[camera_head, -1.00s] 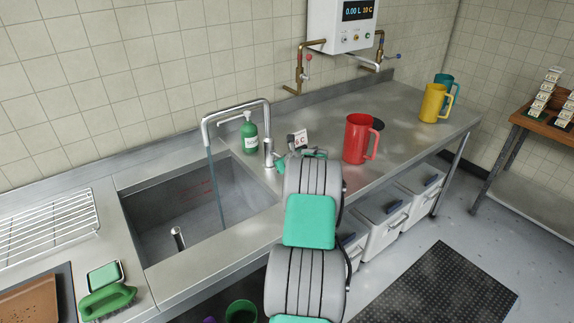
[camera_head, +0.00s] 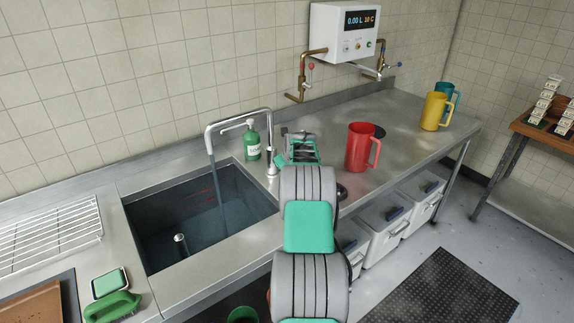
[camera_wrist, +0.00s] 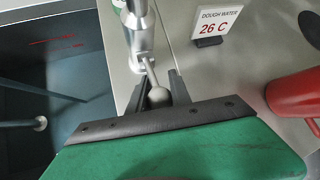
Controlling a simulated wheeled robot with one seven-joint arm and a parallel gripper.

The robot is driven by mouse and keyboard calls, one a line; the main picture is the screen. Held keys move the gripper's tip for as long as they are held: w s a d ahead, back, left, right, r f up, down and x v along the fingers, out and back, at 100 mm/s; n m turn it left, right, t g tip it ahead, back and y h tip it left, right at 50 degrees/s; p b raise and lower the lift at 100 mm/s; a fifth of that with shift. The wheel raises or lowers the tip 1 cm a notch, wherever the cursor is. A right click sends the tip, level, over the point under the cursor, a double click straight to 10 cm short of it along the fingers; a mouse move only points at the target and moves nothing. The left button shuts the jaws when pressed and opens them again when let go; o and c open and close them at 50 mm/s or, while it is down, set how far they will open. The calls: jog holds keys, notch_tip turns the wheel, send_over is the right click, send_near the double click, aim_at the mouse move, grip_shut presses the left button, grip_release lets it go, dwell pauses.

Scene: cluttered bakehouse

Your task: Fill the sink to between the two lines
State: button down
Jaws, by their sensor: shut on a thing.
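The steel sink (camera_head: 150,203) has water (camera_head: 205,215) in it, and a stream falls from the tap spout (camera_head: 238,113). Red marks show on the sink's back wall (camera_head: 207,190), also in the wrist view (camera_wrist: 55,42); the frames are too coarse to separate two lines or read the level against them. A standpipe (camera_head: 180,240) pokes out of the water. My gripper (camera_wrist: 160,88) is shut on the round-ended tap lever (camera_wrist: 158,96), beside the tap body (camera_wrist: 138,35). In the head view my gripper (camera_head: 300,143) is right of the tap; its fingertips are hidden.
A red jug (camera_head: 358,147) stands close right of my gripper. A "DOUGH WATER 26 C" card (camera_wrist: 215,25) stands nearby. A green bottle (camera_head: 251,140) is behind the tap. The wall unit (camera_head: 343,33) reads 0.00 L, 10 C. Yellow (camera_head: 433,110) and teal jugs stand farther right.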

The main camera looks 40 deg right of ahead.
jog(key=c, duration=1.2)
grip_release()
jog(key=b+v, duration=0.2)
jog(key=v, duration=0.5)
jog(key=shift+s+a+r, duration=0.1)
jog(key=shift+s+r, duration=0.1)
jog(key=shift+r, duration=0.1)
